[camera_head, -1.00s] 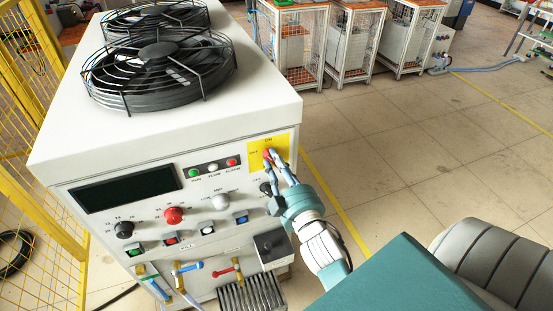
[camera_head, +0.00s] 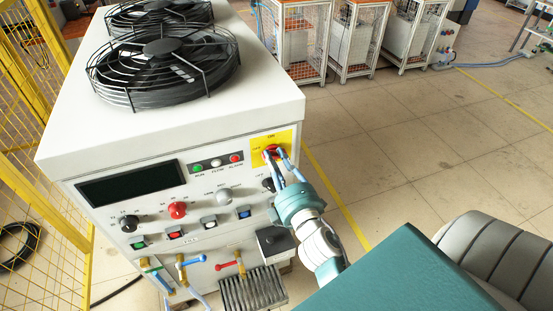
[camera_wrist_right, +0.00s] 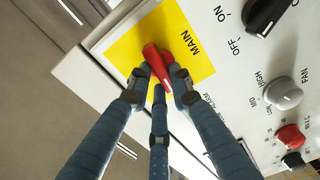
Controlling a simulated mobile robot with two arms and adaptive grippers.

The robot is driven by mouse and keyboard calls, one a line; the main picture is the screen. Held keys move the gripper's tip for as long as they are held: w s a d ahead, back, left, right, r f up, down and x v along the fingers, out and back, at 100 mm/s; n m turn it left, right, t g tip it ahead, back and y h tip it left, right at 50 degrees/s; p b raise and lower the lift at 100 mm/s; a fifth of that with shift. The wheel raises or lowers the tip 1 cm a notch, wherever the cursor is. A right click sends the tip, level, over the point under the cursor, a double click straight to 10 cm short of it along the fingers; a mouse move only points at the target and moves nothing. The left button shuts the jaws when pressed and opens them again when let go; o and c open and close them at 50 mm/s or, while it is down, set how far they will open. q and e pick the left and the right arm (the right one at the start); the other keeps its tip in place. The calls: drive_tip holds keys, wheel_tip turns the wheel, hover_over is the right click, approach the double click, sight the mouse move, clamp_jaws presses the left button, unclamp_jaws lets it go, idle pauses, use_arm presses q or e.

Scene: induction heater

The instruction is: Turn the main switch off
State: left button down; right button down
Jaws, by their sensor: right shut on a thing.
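The main switch is a red knob (camera_head: 271,152) on a yellow plate (camera_head: 286,138) at the upper right of the heater's front panel. In the head view, ON is printed above it and OFF to its left. My right gripper (camera_head: 272,157) is at the knob, its fingers closed around it. In the right wrist view the red knob (camera_wrist_right: 157,66) sits between the fingertips of the right gripper (camera_wrist_right: 158,82), beside the word MAIN. The fingers partly cover the knob, so I cannot tell exactly where it points. My left gripper is not in view.
A black ON/OFF knob (camera_wrist_right: 266,14) and a grey fan knob (camera_wrist_right: 283,93) sit close to the plate. Valves with blue (camera_head: 192,260) and red (camera_head: 230,266) handles stick out below. A yellow mesh fence (camera_head: 45,165) stands left. Floor to the right is clear.

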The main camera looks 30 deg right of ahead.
drive_tip(key=shift+a+n, duration=0.1)
drive_tip(key=shift+n, duration=0.8)
drive_tip(key=c, duration=1.5)
unclamp_jaws()
drive_tip(key=shift+c, duration=0.2)
